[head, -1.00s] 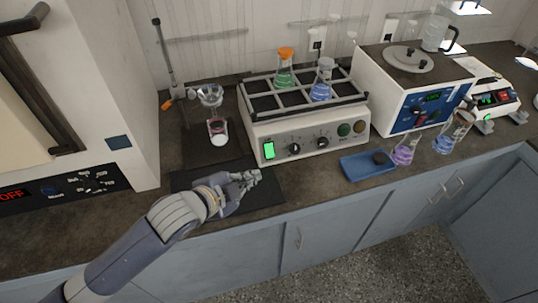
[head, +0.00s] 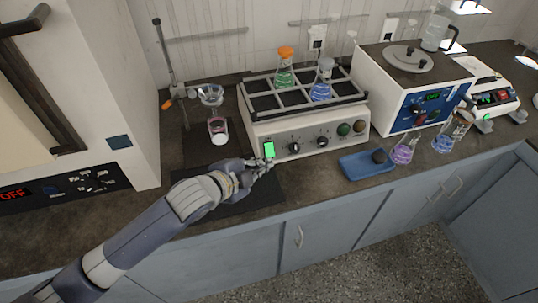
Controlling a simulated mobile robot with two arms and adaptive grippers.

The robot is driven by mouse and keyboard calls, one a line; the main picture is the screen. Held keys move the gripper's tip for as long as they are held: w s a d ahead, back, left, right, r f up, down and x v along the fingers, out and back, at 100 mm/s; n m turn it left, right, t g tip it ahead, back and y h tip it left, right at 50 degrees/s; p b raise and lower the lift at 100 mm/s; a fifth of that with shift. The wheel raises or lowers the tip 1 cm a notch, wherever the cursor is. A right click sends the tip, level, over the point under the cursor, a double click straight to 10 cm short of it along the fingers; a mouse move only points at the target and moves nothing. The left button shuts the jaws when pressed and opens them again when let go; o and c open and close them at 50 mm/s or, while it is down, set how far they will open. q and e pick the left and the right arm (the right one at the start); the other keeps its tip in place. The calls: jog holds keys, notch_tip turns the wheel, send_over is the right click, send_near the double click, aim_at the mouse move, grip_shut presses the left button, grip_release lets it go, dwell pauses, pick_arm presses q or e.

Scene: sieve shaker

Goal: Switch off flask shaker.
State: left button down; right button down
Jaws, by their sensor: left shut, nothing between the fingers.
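The flask shaker (head: 308,132) is a cream box with a dark rack on top, standing at the middle of the counter. A green-lit switch (head: 269,149) is at the left of its front panel, with two black knobs and two round indicators to its right. A flask with green liquid (head: 285,74) and one with blue liquid (head: 322,88) stand in the rack. My left gripper (head: 268,164) is shut and empty, with its fingertips just below the green switch. I cannot tell whether they touch the panel. My right gripper is not in view.
A blue tray (head: 352,168) and flasks with purple (head: 402,153) and blue liquid stand to the right, before a white-and-blue bath (head: 394,111). A stand with a funnel (head: 209,95) over a beaker (head: 218,131) is left of the shaker. A black mat (head: 262,196) lies in front.

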aim_at(270, 150)
pick_arm(q)
jog(key=x, duration=0.5)
jog(key=a+p+x, duration=0.1)
jog(key=x, duration=0.1)
jog(key=shift+w+f, duration=0.4)
jog(key=shift+f, duration=0.1)
jog(key=shift+w+a+f, duration=0.25)
jog(key=shift+w+f, duration=0.35)
jog(key=shift+w, duration=0.05)
jog(key=shift+w+f+t+b, duration=0.1)
jog(key=shift+f+t+b, duration=0.3)
jog(key=shift+f+b, duration=0.25)
jog(key=shift+r+m, duration=0.3)
jog(key=shift+r, duration=0.05)
jog(key=shift+w, duration=0.1)
